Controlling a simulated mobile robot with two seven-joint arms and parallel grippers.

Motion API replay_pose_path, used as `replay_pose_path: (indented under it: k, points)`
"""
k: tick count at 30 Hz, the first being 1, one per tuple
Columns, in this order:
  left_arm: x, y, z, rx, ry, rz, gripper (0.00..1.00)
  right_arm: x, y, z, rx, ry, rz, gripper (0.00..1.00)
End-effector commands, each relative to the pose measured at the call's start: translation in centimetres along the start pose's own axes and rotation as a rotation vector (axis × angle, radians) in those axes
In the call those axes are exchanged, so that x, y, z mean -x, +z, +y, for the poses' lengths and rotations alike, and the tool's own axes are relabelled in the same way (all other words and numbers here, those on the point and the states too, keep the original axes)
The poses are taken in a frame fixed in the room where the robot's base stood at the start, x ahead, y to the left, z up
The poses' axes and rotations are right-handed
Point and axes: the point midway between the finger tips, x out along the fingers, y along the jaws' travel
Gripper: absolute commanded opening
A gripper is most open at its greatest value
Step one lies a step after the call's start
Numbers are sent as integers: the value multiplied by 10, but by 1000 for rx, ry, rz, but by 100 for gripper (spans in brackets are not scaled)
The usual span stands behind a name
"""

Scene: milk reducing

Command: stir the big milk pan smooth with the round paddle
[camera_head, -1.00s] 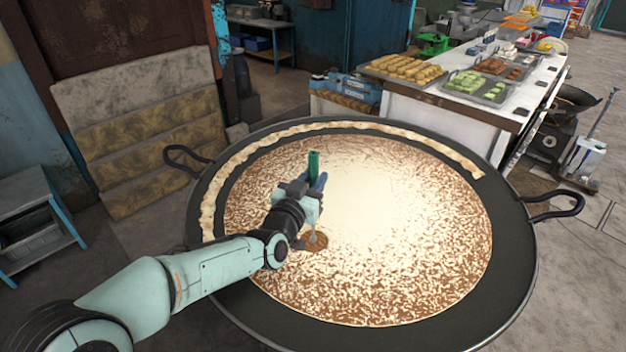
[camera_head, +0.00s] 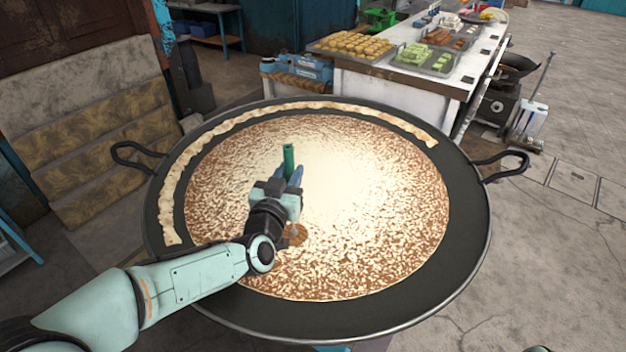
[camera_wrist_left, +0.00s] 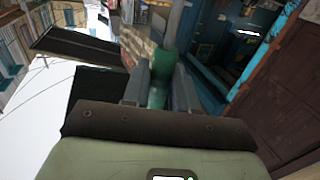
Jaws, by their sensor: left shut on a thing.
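The big milk pan (camera_head: 462,225) is a wide dark round pan with two loop handles. Its speckled brown and cream milk (camera_head: 385,225) is palest at the middle and back. A pale wrinkled strip (camera_head: 270,108) lies along the left and back rim. My left gripper (camera_head: 284,185) is over the left-centre of the milk, shut on the upright green handle of the round paddle (camera_head: 288,160). The paddle's brown round foot (camera_head: 296,235) shows at the milk surface below. In the left wrist view the handle (camera_wrist_left: 158,92) is between both fingers. My right gripper is out of view.
Behind the pan stands a white counter (camera_head: 402,92) with trays of food (camera_head: 352,45). A burner with a wok (camera_head: 505,95) is at the right back. Stacked patterned blocks (camera_head: 95,140) lean at the left. The floor at right is open.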

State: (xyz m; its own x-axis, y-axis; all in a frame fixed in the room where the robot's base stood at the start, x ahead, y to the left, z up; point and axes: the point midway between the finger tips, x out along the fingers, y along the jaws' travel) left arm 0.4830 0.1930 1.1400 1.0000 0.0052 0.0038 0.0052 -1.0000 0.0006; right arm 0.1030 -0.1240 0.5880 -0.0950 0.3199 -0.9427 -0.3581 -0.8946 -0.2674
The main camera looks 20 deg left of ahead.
Motion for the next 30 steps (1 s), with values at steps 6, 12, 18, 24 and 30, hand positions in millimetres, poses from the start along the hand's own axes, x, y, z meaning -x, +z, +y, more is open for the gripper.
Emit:
replay_pose_path:
  k: [6, 12, 18, 24, 30]
  points:
    - [3, -1, 7, -1, -1, 2, 0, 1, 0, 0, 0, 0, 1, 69]
    - [1, 0, 6, -1, -1, 1, 0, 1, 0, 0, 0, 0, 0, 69]
    - [-24, 0, 6, -2, -2, 1, 0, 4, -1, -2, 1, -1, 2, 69]
    - [-36, 0, 6, -1, -2, 1, 0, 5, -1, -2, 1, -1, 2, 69]
    - [-35, 0, 6, -1, -1, 1, 0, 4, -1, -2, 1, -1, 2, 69]
